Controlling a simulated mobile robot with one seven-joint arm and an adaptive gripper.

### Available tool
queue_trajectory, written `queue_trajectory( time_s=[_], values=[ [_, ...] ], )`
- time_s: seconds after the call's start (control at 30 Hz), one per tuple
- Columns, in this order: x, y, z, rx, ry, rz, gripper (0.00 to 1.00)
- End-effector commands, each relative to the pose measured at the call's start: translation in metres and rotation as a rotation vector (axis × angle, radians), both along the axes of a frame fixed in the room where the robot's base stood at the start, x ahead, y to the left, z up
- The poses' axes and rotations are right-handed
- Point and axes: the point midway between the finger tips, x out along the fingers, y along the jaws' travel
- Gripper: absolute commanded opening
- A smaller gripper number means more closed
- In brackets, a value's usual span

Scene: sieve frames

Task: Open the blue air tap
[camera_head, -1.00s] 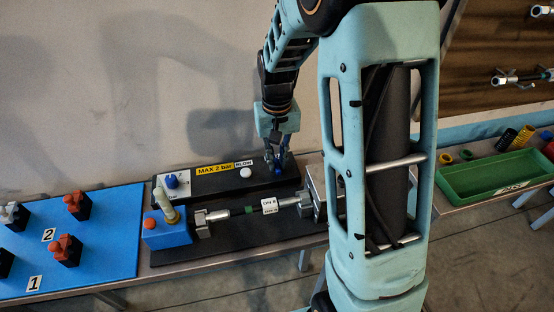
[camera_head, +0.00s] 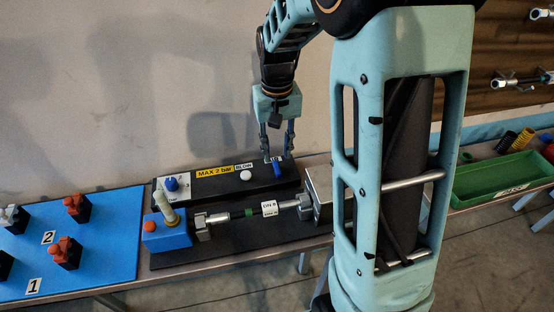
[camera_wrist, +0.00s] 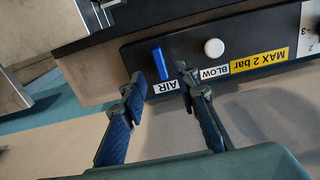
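The blue air tap (camera_head: 278,169) is a small blue lever at the right end of the black panel. In the wrist view the blue lever (camera_wrist: 160,63) stands crosswise to the panel's length, beside the AIR label (camera_wrist: 167,87). My gripper (camera_head: 277,155) is just above and behind the tap in the head view. In the wrist view my gripper (camera_wrist: 160,74) is open and empty, with the lever between and beyond its fingertips. The fingers do not appear to touch it. Whether air flows cannot be told.
A white button (camera_head: 246,175) and a blue knob (camera_head: 171,184) are on the same panel (camera_head: 215,187). In front is a clamped rod (camera_head: 235,214) beside a blue box (camera_head: 168,234). A blue mat (camera_head: 110,255) lies left, a green tray (camera_head: 490,184) right.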

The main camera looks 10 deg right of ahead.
Motion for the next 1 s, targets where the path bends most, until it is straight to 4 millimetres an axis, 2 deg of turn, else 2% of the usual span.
queue_trajectory(
  time_s=[0.03, 0.2, 0.4, 1.0],
  values=[
    [0.002, 0.000, 0.013, 0.000, -0.006, 0.000, 0.28],
    [0.001, 0.000, 0.046, 0.000, -0.004, 0.000, 0.28],
    [0.001, 0.000, 0.067, 0.000, -0.001, -0.001, 0.28],
    [0.001, 0.003, 0.069, 0.009, -0.005, -0.002, 0.28]
  ],
)
